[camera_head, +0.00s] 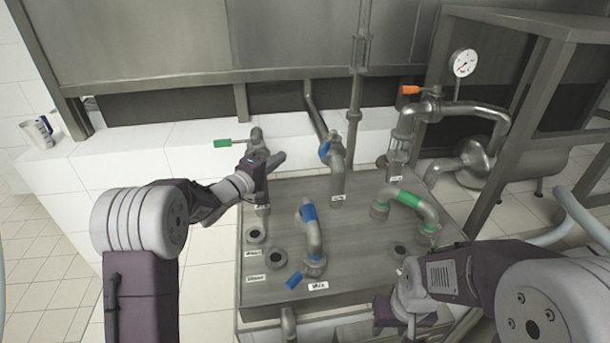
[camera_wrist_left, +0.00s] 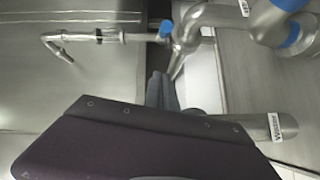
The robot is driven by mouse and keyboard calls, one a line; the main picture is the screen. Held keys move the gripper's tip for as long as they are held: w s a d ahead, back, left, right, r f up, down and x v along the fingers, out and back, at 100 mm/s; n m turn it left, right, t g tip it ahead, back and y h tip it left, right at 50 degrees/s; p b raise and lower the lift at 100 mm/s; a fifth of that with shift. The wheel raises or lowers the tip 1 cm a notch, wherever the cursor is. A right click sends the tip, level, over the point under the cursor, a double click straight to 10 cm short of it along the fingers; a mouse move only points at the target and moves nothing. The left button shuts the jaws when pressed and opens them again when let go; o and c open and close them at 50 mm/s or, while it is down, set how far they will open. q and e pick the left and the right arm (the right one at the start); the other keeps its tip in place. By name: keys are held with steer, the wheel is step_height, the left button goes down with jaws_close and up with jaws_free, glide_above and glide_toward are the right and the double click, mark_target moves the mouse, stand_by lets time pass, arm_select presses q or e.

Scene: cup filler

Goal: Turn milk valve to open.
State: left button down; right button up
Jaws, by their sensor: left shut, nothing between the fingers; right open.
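My left gripper (camera_head: 274,161) is shut and empty, between the green-handled pipe and this rear blue-handled valve. Its dark fingers show in the left wrist view (camera_wrist_left: 161,90). My right gripper (camera_head: 396,318) is open at the table's front right, apart from the valves.
A green handle (camera_head: 222,143) sticks out left of my left gripper. A green-banded pipe (camera_head: 409,198) stands on the right of the table (camera_head: 360,262). An orange handle (camera_head: 410,90) and a gauge (camera_head: 464,63) are behind. Open pipe sockets (camera_head: 278,257) lie at the table's left.

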mark_target(328, 143)
arm_select(q)
steer(key=w+d+f+p, duration=0.1)
steer(key=w+d+p, duration=0.4)
steer(key=w+d, duration=0.2)
steer(key=shift+d, duration=1.05)
